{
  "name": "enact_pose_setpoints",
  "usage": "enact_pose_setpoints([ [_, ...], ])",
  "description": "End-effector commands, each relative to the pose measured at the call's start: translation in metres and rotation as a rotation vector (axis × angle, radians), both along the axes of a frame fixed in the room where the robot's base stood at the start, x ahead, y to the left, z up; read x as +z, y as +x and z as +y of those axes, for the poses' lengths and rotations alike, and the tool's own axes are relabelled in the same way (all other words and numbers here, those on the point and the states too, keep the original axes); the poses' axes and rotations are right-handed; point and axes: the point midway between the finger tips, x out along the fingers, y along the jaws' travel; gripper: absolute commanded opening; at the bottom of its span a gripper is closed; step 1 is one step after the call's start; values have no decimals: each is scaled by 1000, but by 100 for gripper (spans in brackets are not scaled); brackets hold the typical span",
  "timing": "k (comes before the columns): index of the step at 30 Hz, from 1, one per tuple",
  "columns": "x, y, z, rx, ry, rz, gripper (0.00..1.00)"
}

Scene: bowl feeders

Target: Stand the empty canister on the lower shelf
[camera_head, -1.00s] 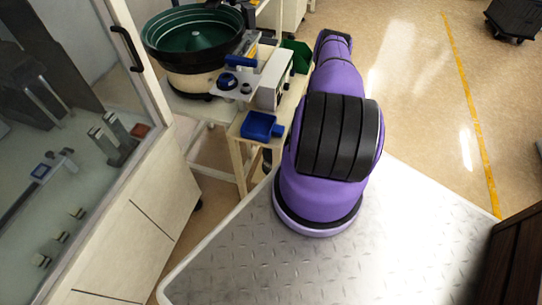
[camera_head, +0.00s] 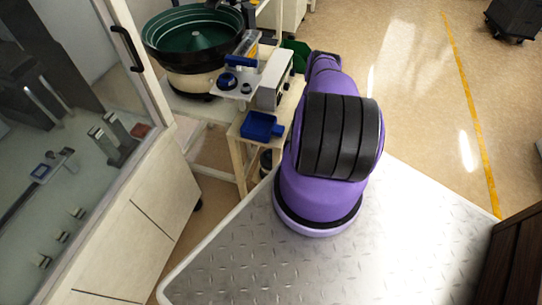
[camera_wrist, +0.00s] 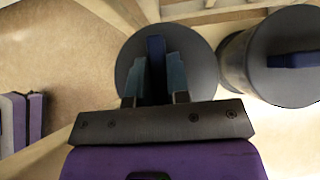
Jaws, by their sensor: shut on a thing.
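In the wrist view my gripper (camera_wrist: 157,75) is shut on the upright blue handle of a grey round canister (camera_wrist: 200,62). The canister's top faces the camera, and its sides and base are mostly hidden. A second grey canister (camera_wrist: 268,88) with a blue handle stands close by on the right. I cannot tell from the tops whether either is empty. In the head view my arm hides the gripper. A dark round thing (camera_head: 266,162) shows low in the cream stand's frame, where the lower shelf is mostly hidden.
The cream stand (camera_head: 240,150) carries a blue tray (camera_head: 262,126). A green bowl feeder (camera_head: 195,38) stands behind it to the left. Pale frame bars (camera_wrist: 215,16) cross the top of the wrist view. A glass-fronted cabinet (camera_head: 150,200) is at left. Open floor lies right.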

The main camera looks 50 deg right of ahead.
Motion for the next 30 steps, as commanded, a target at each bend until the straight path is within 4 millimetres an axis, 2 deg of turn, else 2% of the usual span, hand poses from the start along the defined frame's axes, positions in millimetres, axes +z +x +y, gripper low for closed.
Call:
enact_pose_setpoints([
  [3,-8,4,1,1,0,-1,0],
  [15,-12,4,1,-1,0,-1,0],
  [16,-12,4,1,-1,-1,0,21],
  [18,-12,4,1,-1,-1,0,38],
  [19,-12,4,1,-1,-1,0,42],
  [30,-7,2,0,-1,0,0,42],
])
